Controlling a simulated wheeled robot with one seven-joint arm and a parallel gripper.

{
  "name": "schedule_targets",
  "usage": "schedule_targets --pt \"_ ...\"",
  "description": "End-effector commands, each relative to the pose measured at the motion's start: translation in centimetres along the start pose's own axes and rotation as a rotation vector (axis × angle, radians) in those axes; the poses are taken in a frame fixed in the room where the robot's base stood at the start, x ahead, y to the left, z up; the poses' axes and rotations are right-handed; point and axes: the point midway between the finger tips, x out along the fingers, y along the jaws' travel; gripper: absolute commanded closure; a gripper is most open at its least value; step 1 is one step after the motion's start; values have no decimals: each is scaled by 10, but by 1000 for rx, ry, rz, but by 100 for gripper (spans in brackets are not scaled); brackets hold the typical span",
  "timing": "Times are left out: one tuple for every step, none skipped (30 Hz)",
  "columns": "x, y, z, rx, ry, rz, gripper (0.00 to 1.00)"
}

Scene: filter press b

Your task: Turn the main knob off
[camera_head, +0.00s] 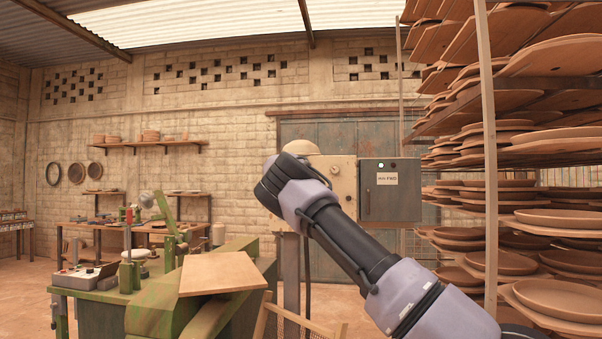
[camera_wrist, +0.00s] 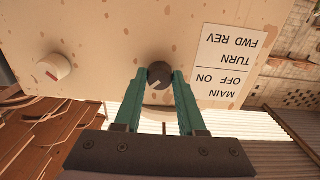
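The cream control panel (camera_head: 345,185) stands behind my arm in the head view. In the wrist view, which shows it upside down, the panel (camera_wrist: 105,35) carries a dark round knob (camera_wrist: 160,75) and a pale knob with a red mark (camera_wrist: 54,69). The head view hides my fingers.
A grey electrical box (camera_head: 390,190) is to the right of the panel. A tall rack (camera_head: 491,150) of clay plates fills the right side. A green bench (camera_head: 110,305) with a tilted board (camera_head: 222,272) stands at front left.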

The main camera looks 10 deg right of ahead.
Motion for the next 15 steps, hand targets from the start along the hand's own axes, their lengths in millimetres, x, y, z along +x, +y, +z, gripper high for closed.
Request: schedule_targets --pt "0 0 0 0 0 0 88" --pt "0 0 0 0 0 0 99" --pt "0 0 0 0 0 0 100" --pt "0 0 0 0 0 0 100" --pt "0 0 0 0 0 0 100" --pt "0 0 0 -1 0 0 100" --pt "0 0 0 -3 0 0 100" --pt "0 0 0 -5 0 0 100" --pt "0 0 0 -10 0 0 100" --pt "0 0 0 -15 0 0 100" --pt "0 0 0 -21 0 0 100" --pt "0 0 0 -32 0 0 100" --pt "0 0 0 -42 0 0 100" --pt "0 0 0 -55 0 0 100" --pt "0 0 0 -73 0 0 100"
